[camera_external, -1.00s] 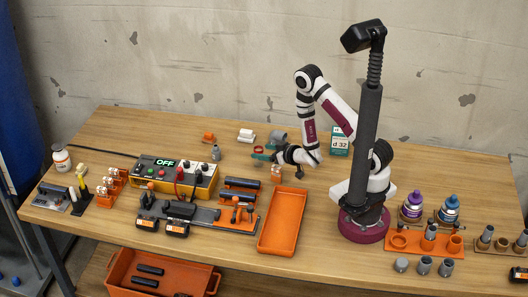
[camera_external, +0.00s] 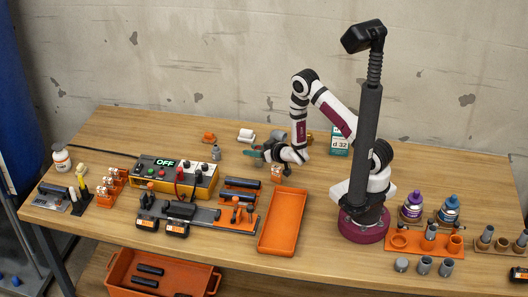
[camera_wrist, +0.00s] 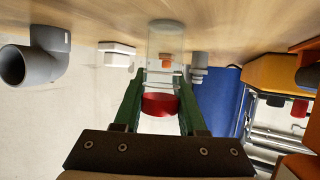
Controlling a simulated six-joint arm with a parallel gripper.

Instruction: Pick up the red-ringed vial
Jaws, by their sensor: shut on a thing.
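The red-ringed vial (camera_wrist: 165,46) is a clear, see-through tube with a red band, seen in the wrist view. My gripper (camera_wrist: 162,78) has its two green fingers on either side of the vial and is shut on it. The red ring (camera_wrist: 160,104) sits between the fingers, close to the palm. In the external view my gripper (camera_external: 257,154) is over the back middle of the table, left of my base. The vial is too small and covered to make out there. I cannot tell whether its far end touches the table.
A grey pipe elbow (camera_wrist: 42,58) and a white fitting (camera_wrist: 117,52) stand beside the vial, with a grey fitting (camera_wrist: 198,66) on the other side. The yellow control box (camera_external: 172,178) and orange tray (camera_external: 283,222) are in front. The table's back left is mostly clear.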

